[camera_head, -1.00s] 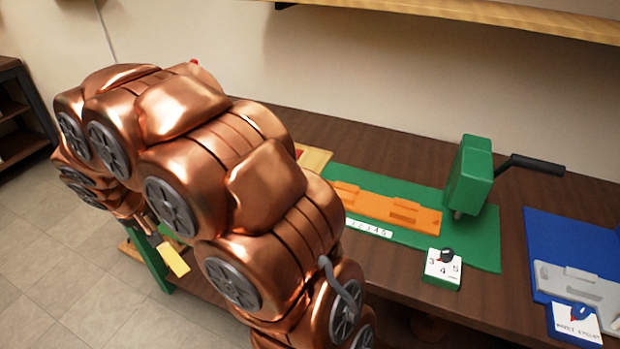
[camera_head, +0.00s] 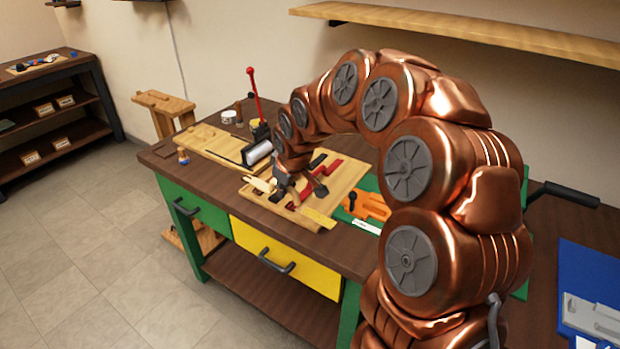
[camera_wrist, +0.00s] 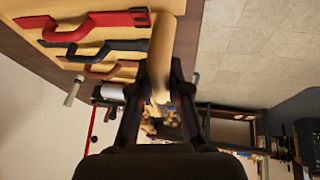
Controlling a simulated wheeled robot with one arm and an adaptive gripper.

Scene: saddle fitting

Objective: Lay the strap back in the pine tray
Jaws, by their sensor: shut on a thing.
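My gripper (camera_wrist: 160,80) is shut on a tan strap (camera_wrist: 164,40), which runs up between the fingers in the wrist view. In the head view my gripper (camera_head: 284,188) is low over the pine tray (camera_head: 345,184) on the bench. The tray holds a red strap (camera_wrist: 88,24), a black strap (camera_wrist: 100,50) and a brown strap (camera_wrist: 112,71), side by side in the wrist view. The held strap lies beside their ends there. I cannot tell whether it touches the tray. My arm hides part of the tray in the head view.
A wooden board with a red-handled lever tool (camera_head: 255,100) stands left of the tray. An orange fixture (camera_head: 368,206) on a green mat is to its right. A yellow drawer (camera_head: 285,258) is in the bench front. A shelf (camera_head: 470,45) hangs above.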

